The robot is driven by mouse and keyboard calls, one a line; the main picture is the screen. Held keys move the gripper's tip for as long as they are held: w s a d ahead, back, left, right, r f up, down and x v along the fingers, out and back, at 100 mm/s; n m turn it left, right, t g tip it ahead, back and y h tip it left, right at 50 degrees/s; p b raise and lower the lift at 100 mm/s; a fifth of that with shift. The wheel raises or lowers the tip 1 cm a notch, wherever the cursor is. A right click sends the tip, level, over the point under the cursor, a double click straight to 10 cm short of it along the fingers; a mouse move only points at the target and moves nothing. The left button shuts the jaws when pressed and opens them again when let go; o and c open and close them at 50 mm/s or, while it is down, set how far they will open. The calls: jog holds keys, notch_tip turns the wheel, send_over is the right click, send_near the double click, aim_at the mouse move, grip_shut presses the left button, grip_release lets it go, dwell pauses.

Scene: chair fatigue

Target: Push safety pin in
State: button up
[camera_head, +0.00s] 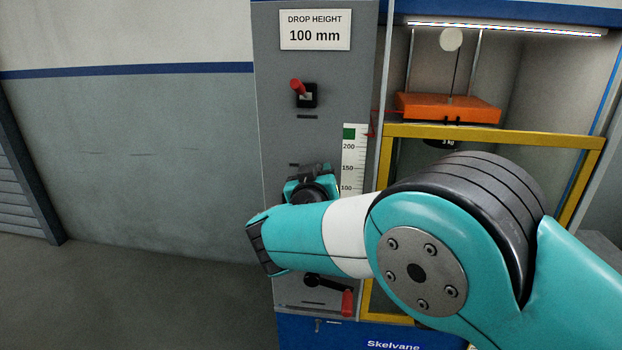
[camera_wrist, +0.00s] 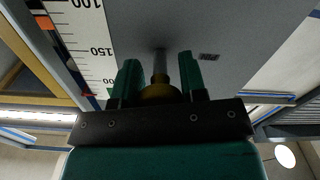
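The safety pin (camera_wrist: 160,88) shows in the wrist view as a brass-coloured knob on a grey metal shaft that runs to the grey panel. My gripper (camera_wrist: 161,68) has one teal finger on each side of the knob. The knob fills the gap near the palm, and the fingers look closed on it. How deep the shaft sits in the panel cannot be told. In the head view my gripper (camera_head: 311,183) is in front of the panel, left of the height scale. My wrist hides the pin and the fingertips there.
The grey panel (camera_head: 275,130) carries a red-handled switch (camera_head: 303,93) above and a red-gripped crank lever (camera_head: 330,290) below. A height scale (camera_head: 352,160) runs along its right edge. Open floor lies left.

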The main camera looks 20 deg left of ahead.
jog(key=o, duration=0.4)
jog(key=shift+c, duration=0.2)
jog(key=shift+s, duration=0.1)
